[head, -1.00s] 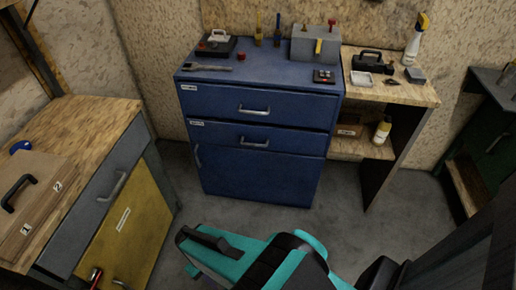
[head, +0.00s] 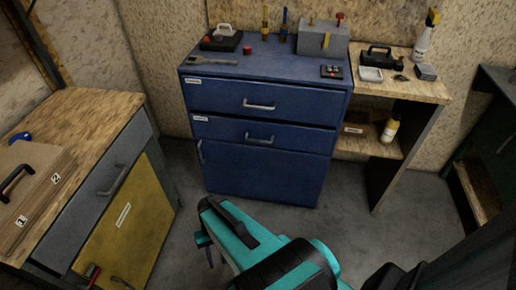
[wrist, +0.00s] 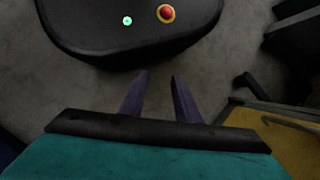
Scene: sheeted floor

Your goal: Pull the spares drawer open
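The blue cabinet (head: 265,180) stands against the back wall with an upper drawer (head: 262,100) and a lower drawer (head: 265,134), each with a bar handle. Both carry small white labels, too small to read, so I cannot tell which is the spares drawer. The upper drawer looks shut; a dark gap shows along the lower drawer's top edge. My gripper (head: 206,255) is low in front of the cabinet, well apart from both handles. In the wrist view my gripper (wrist: 160,76) has its two fingers apart, with nothing between them, over the floor.
A wooden bench with a grey drawer (head: 115,175) and yellow door (head: 135,220) stands at left. A wooden side table (head: 420,88) adjoins the cabinet at right. A dark green cabinet (head: 492,150) is at far right. The grey floor (head: 345,225) before the blue cabinet is clear.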

